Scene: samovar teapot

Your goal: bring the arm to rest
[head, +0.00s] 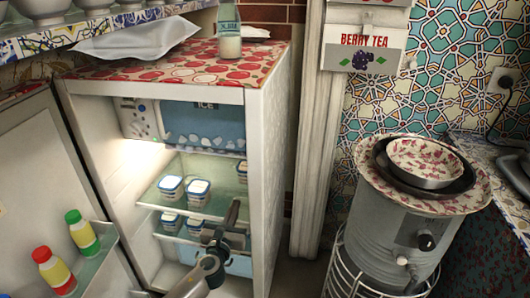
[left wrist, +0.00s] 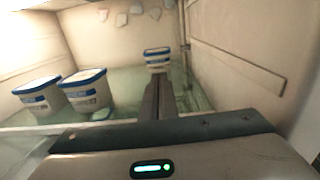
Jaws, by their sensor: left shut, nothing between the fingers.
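My left arm comes up from the bottom of the head view, and my left gripper (head: 232,212) is in front of the open fridge's shelves (head: 150,200). In the left wrist view the gripper's fingers (left wrist: 158,98) are together with nothing between them. They point into the fridge, toward a white and blue tub (left wrist: 157,59) at the back of a glass shelf. I cannot tell whether they touch the shelf. My right gripper is in neither view.
Several white and blue tubs (head: 171,187) stand on the fridge shelves. The open fridge door (head: 35,150) at left holds two bottles. A bottle (head: 229,45) and a grey bag (head: 135,40) are on the fridge top. A metal urn (head: 395,240) with a patterned bowl stands at right.

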